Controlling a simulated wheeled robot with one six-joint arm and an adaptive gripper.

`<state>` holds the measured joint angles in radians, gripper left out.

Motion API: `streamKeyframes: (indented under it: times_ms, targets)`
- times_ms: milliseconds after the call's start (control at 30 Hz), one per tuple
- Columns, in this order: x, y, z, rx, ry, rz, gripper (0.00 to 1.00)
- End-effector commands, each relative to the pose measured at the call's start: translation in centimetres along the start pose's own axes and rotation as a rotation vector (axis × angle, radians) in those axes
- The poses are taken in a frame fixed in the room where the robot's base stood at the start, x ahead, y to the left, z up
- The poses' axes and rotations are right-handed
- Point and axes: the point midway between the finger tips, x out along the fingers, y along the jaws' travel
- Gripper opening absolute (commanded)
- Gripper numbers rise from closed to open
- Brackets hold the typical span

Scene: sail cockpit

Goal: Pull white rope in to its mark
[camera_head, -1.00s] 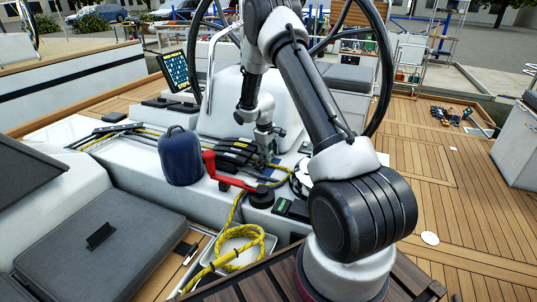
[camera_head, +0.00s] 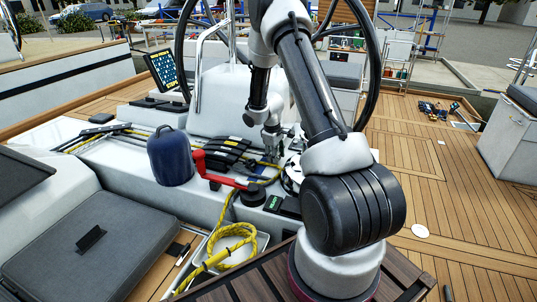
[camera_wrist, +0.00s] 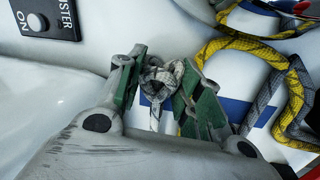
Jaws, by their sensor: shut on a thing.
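My gripper (camera_wrist: 163,88) is shut on the white rope (camera_wrist: 158,80), whose grey-flecked knotted end sits between the green finger pads in the wrist view. A short white tail hangs below the knot. A blue band (camera_wrist: 234,106) lies on the white surface behind the rope; I cannot tell whether it is the mark. In the head view my gripper (camera_head: 272,146) is low over the white cockpit console, right of the black clutches (camera_head: 224,150). The white rope is too small to make out there.
A yellow rope (camera_wrist: 231,46) loops close to the right finger, beside a dark grey rope (camera_wrist: 266,96). A switch panel (camera_wrist: 48,16) is at upper left. In the head view, a winch (camera_head: 253,195) with a red handle (camera_head: 213,172) and a blue container (camera_head: 170,157) stand near.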

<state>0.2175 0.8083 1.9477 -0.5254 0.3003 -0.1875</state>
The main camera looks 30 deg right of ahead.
Motion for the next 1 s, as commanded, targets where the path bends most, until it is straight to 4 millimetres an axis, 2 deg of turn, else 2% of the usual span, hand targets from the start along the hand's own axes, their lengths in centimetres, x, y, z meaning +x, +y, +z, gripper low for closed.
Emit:
streamKeyframes:
  times_ms: [167, 200, 267, 533, 667, 767, 1000]
  targets:
    - [0.0, 0.0, 0.1, 0.002, -0.003, -0.001, 0.0]
    - [0.0, 0.0, 0.1, 0.002, -0.003, -0.001, 0.37]
    - [0.0, 0.0, 0.1, 0.002, -0.003, -0.001, 0.45]
    - [0.0, 0.0, 0.0, 0.001, -0.001, 0.0, 0.45]
    - [-0.8, 0.0, -0.1, 0.0, 0.0, 0.002, 0.45]
    - [-2.5, 0.1, -0.1, 0.0, 0.002, 0.003, 0.45]
    - [-7.9, 0.1, -0.1, 0.002, 0.001, 0.002, 0.45]
